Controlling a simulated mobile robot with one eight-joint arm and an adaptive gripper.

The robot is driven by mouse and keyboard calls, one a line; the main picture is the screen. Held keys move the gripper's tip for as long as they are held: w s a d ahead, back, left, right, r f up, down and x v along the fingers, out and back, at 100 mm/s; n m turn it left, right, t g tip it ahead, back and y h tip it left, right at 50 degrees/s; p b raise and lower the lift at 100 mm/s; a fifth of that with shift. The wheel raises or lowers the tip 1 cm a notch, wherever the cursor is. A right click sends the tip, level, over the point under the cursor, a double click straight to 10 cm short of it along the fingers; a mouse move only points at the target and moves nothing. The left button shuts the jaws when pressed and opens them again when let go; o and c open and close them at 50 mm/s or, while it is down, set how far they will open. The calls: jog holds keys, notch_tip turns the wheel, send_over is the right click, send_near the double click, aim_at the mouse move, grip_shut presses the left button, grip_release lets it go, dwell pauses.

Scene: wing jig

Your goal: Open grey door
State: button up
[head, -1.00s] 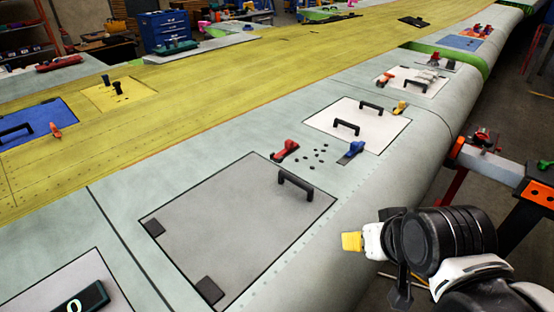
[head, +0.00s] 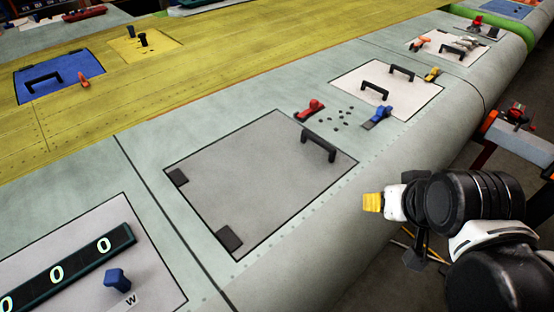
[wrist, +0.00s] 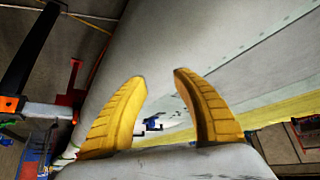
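The grey door (head: 250,180) is a flat panel in the pale wing surface, in the middle of the head view. It lies shut, flush with the skin. A black bar handle (head: 318,146) stands near its upper right corner, and two dark square hinges (head: 229,238) sit along its lower left side. My gripper (head: 372,202) is to the right of the door, beyond the wing's rounded edge in the picture, and apart from the handle. In the wrist view its two yellow fingers (wrist: 160,100) are spread with nothing between them.
A red clamp (head: 310,109) and a blue clamp (head: 378,116) lie beyond the door with several small dark pieces. A white panel (head: 350,86) with black handles is further back. A counter panel (head: 90,260) with a blue knob is at lower left.

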jog(key=w+a+r+n+g+y+p, duration=0.1)
jog(key=w+a+r+n+g+p, duration=0.2)
jog(key=w+r+p, duration=0.5)
jog(key=n+y+p, duration=0.2)
jog(key=n+p, duration=0.4)
jog(key=p, duration=0.2)
send_near(320, 139)
jog(key=shift+g, duration=0.4)
jog(key=x, duration=0.3)
jog(key=b+x, duration=0.1)
jog(key=x, duration=0.2)
jog(key=b+x, duration=0.1)
jog(key=x, duration=0.2)
jog(key=shift+w+f, duration=0.15)
jog(key=shift+w, duration=0.2)
grip_shut()
